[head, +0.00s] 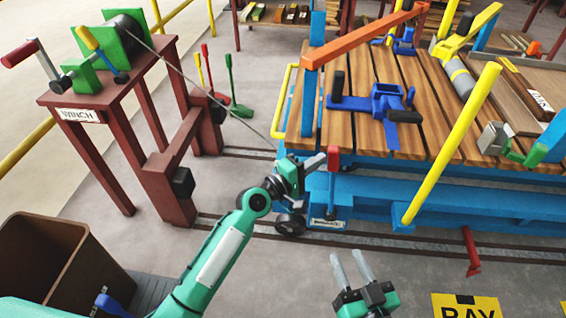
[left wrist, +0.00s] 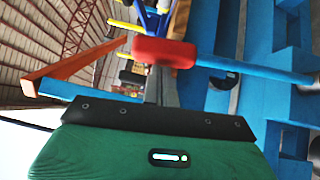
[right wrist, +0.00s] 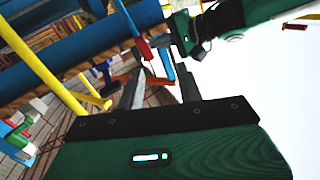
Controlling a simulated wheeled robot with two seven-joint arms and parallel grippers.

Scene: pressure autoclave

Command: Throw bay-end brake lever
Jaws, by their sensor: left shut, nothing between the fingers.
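My right gripper (head: 358,266) is open and empty, low in front of the cart. The red grip (right wrist: 143,48) also shows beyond its fingers (right wrist: 160,92).
The wooden-decked blue cart (head: 345,190) stands on floor rails (head: 400,249). An orange bar (head: 365,36) and a yellow post (head: 452,143) rise at it. The winch stand (head: 75,116) is at left, its cable running to the cart. A red floor piece (head: 470,250) stands near the rails.

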